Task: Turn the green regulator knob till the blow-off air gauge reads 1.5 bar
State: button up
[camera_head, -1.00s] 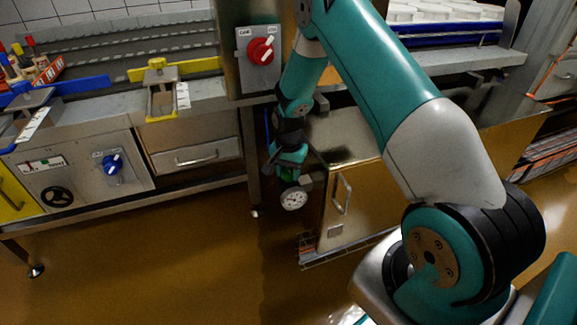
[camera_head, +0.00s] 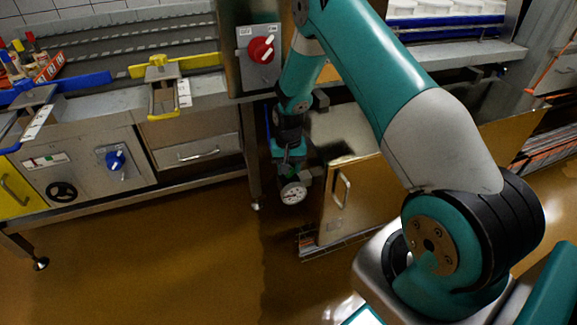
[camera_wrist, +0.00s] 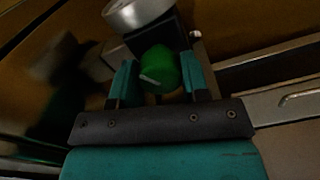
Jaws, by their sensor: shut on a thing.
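The green regulator knob (camera_wrist: 160,68) shows in the wrist view between the two teal fingers of my gripper (camera_wrist: 158,78). My gripper is shut on it, one finger on each side. A pale mark shows on the knob's face. The round, white-faced gauge (camera_head: 293,193) hangs just below my gripper (camera_head: 289,162) in the head view. Its needle is too small to read. In the wrist view only the metal side of the gauge (camera_wrist: 138,10) shows, beyond the knob. The knob is hidden by my gripper in the head view.
A steel cabinet with a handle (camera_head: 342,190) stands right of the gauge. A red knob on a grey box (camera_head: 261,49) is above left. A blue knob (camera_head: 115,160) and a black handwheel (camera_head: 62,192) are on the left bench. The floor in front is clear.

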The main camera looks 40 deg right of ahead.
jog(key=o, duration=0.9)
